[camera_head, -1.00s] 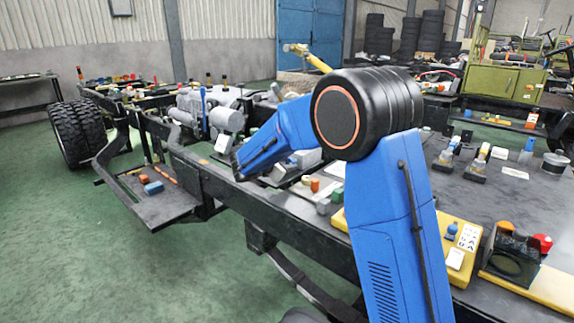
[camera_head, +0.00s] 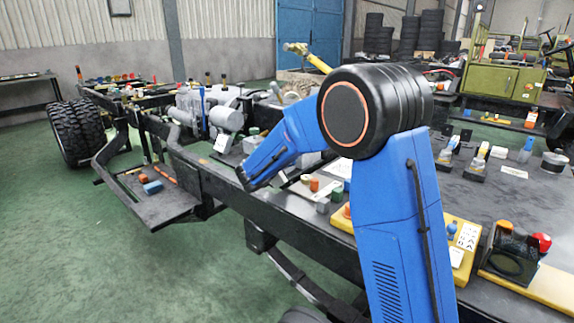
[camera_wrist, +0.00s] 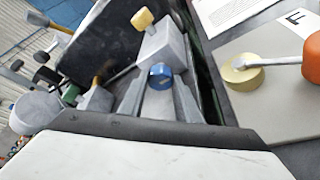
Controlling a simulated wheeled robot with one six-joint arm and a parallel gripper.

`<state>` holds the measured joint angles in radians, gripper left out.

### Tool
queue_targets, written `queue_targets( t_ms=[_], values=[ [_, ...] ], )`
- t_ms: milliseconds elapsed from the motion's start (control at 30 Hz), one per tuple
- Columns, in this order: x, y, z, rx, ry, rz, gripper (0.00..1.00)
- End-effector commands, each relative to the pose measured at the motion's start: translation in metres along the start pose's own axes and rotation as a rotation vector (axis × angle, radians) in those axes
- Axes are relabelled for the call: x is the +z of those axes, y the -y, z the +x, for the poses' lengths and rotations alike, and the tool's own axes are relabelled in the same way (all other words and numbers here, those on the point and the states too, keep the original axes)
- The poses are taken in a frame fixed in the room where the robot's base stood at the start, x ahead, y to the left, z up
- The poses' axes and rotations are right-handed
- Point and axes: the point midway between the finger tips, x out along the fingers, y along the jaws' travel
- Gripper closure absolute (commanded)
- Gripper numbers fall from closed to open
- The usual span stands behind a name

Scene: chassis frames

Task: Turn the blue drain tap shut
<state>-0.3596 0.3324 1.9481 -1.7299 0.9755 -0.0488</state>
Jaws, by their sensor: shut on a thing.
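The blue drain tap (camera_wrist: 160,71) shows in the wrist view as a small round blue knob in front of a grey block (camera_wrist: 168,46). My gripper (camera_wrist: 159,88) has its two grey fingers on either side of the knob and is shut on it. The lower part of the tap is hidden between the fingers. In the head view my blue arm covers this area, and I cannot make out the tap or the fingertips there.
A yellow knob (camera_wrist: 143,19) stands at the grey block's top. A green knob (camera_wrist: 70,93) lies left. A pale yellow round cap with a lever (camera_wrist: 242,75) and an orange knob (camera_wrist: 313,60) are at right. A dark chassis rail (camera_head: 290,205) runs below my arm.

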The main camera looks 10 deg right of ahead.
Motion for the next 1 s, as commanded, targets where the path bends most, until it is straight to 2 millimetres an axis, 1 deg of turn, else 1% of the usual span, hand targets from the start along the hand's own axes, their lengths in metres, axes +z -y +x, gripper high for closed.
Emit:
queue_targets(
  t_ms=[133, 167, 200, 233, 667, 1000],
  values=[
    [-0.0003, 0.0006, -0.0003, -0.001, 0.0, 0.0, 0.92],
    [-0.0003, 0.0006, -0.0003, -0.001, 0.0, 0.0, 0.67],
    [-0.0003, 0.0006, -0.0002, -0.001, 0.0, 0.0, 0.58],
    [-0.0003, 0.0006, -0.0002, -0.001, 0.0, 0.0, 0.51],
    [-0.0012, 0.0026, 0.0005, -0.012, -0.001, -0.019, 0.51],
    [-0.0014, 0.0016, 0.001, -0.079, -0.001, -0.177, 0.51]
  ],
)
